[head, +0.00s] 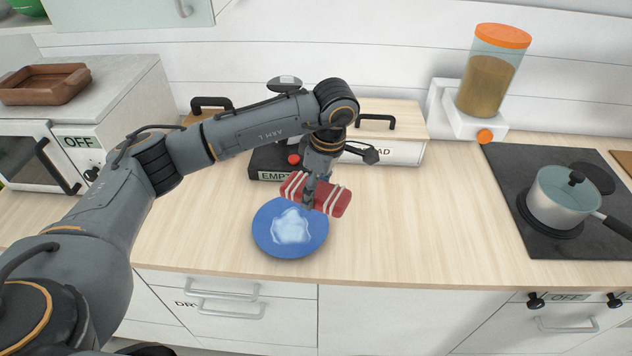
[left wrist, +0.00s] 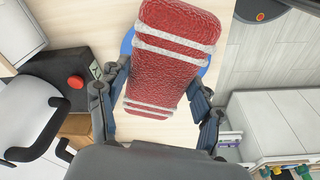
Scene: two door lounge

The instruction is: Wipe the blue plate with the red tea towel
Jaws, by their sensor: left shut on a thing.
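The blue plate (head: 262,236) lies on the wooden counter near its front edge, with a pale whitish-blue patch (head: 291,226) across its middle. My left gripper (head: 312,196) is shut on the red tea towel (head: 332,200), a folded roll with white stripes, at the plate's back right edge. I cannot tell whether the towel touches the plate. In the left wrist view the towel (left wrist: 172,60) sits between the fingers and hides most of the plate (left wrist: 127,42). My right gripper is not in view.
Behind the plate stand a black box with a red button (head: 293,159) and a wooden bread box (head: 395,150). A dispenser (head: 487,85) and a hob (head: 530,200) with a pot (head: 565,196) are to the right. The counter between plate and hob is clear.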

